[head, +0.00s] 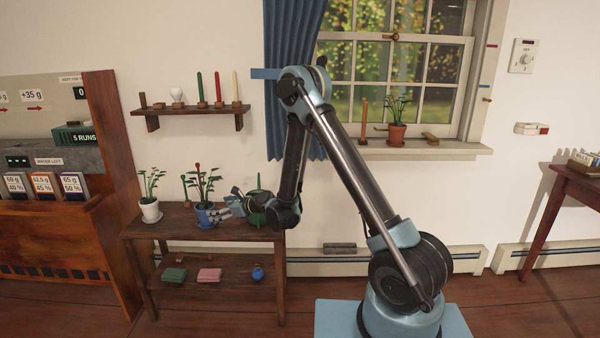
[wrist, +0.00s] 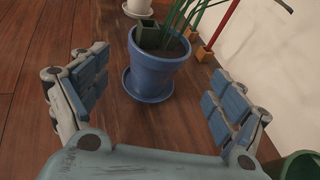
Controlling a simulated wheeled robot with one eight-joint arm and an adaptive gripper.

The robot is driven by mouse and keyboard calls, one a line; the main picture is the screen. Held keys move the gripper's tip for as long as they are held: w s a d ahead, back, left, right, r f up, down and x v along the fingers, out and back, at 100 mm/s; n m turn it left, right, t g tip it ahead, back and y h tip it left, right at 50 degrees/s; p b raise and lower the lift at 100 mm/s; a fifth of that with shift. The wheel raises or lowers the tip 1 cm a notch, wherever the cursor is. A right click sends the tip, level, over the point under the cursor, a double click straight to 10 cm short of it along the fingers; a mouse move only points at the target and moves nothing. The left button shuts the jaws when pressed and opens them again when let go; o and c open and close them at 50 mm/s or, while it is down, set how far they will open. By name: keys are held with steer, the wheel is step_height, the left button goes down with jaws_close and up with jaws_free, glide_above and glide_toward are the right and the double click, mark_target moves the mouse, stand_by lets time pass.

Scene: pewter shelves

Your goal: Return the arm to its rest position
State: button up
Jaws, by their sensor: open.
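My arm reaches down and to the left in the head view, with my gripper (head: 226,210) over the top of a dark wooden shelf table (head: 185,229). In the wrist view my gripper (wrist: 150,105) is open, its two blue-padded fingers wide apart with nothing between the pads. A blue plant pot (wrist: 155,75) on a blue saucer stands just ahead of the fingers, apart from them as far as I can tell. The same blue pot (head: 205,217) shows in the head view beside the fingertips.
A white pot (head: 150,212) stands left of the blue one. A green object (head: 257,205) is close behind my wrist; a green rim (wrist: 300,166) shows in the wrist view. A wall shelf with candles (head: 195,110) hangs above. The windowsill (head: 420,150) holds a terracotta pot (head: 396,132).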

steer(key=d+r+n+h, duration=0.2)
steer(key=d+r+n, duration=0.2)
steer(key=d+r, duration=0.5)
steer(key=d+r+n+h, duration=0.2)
steer(key=d+r+n, duration=0.3)
steer(key=d, duration=0.7)
steer(key=s+d+r+n+h, duration=0.2)
steer(key=s+d, duration=0.2)
steer(key=d, duration=0.5)
steer(key=s+d+r+n+h, duration=0.1)
steer(key=s+d+n+h, duration=0.2)
steer(key=d, duration=0.5)
steer(key=s+d+f+n+g+h, duration=0.1)
steer(key=s+d+f+n+h, duration=0.1)
steer(key=s+d, duration=0.9)
steer(key=s+d+f+n+g+h, duration=0.1)
steer(key=s+d+n, duration=0.4)
steer(key=s+d, duration=0.6)
step_height(320, 180, down, 2)
steer(key=shift+s+d+f+h, duration=0.2)
steer(key=shift+s+d+h, duration=0.15)
steer(key=shift+s+h, duration=0.7)
steer(key=shift+s+y, duration=0.1)
steer(key=shift+y, duration=0.15)
steer(key=shift+w+f, duration=0.2)
steer(key=shift+w, duration=0.1)
